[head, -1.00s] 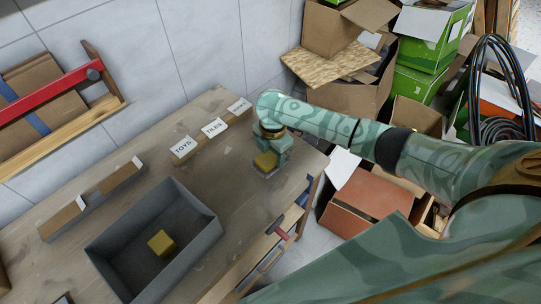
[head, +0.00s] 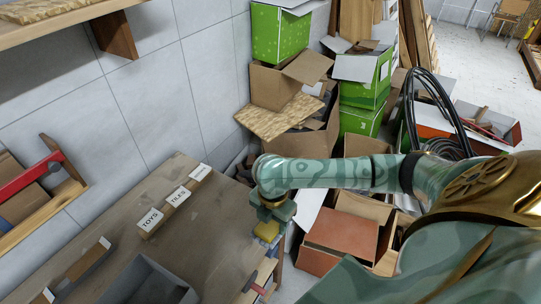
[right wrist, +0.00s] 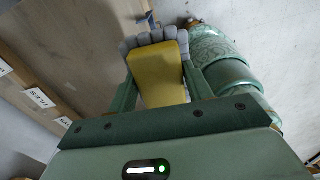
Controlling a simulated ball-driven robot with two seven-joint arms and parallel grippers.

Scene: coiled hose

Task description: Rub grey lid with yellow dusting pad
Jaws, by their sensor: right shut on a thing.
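My right gripper (head: 270,212) is shut on the yellow dusting pad (head: 267,230), at the right end of the wooden table. In the right wrist view the pad (right wrist: 160,75) sits between the fingers of my right gripper (right wrist: 163,85). A grey, lumpy layer (right wrist: 140,41) shows around the pad's far end. I cannot tell whether it is part of the pad or a separate thing under it. I cannot make out the grey lid for certain. My left gripper is not in view.
A grey open bin (head: 150,280) stands on the table (head: 110,225), cut by the lower edge. Labelled blocks reading TOYS (head: 150,221) and TILES (head: 179,197) line its back. Cardboard boxes (head: 345,235) crowd the floor right of the table. A coiled black hose (head: 430,110) lies beyond.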

